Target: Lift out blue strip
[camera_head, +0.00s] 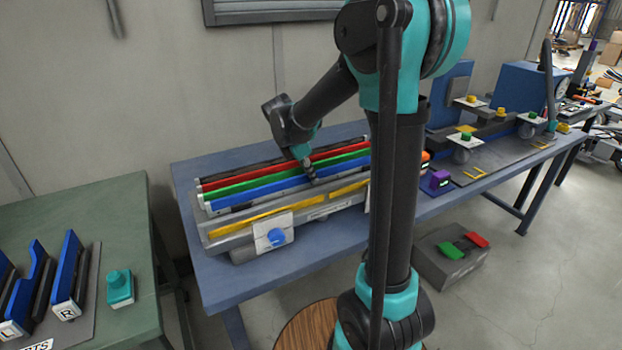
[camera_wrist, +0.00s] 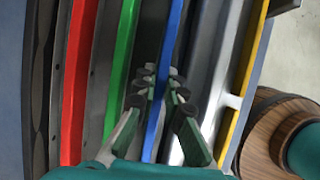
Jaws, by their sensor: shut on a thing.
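The blue strip (camera_head: 265,189) lies lengthwise in the grey chassis (camera_head: 215,245) on the blue table, in front of the green strip (camera_head: 260,178) and the red strip (camera_head: 240,176). My gripper (camera_head: 308,170) reaches down onto the blue strip from above. In the wrist view the blue strip (camera_wrist: 176,50) runs between the fingers of my gripper (camera_wrist: 163,80), and the fingers are shut on it. The green strip (camera_wrist: 119,60) and red strip (camera_wrist: 77,80) run to its left, apart from the fingers. My arm's upright part hides the right end of the chassis in the head view.
A yellow strip (camera_head: 250,226) runs along the chassis front, above a white plate with a blue knob (camera_head: 276,237). A green table (camera_head: 60,220) with blue parts is at left. A grey pedal box (camera_head: 450,255) sits on the floor.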

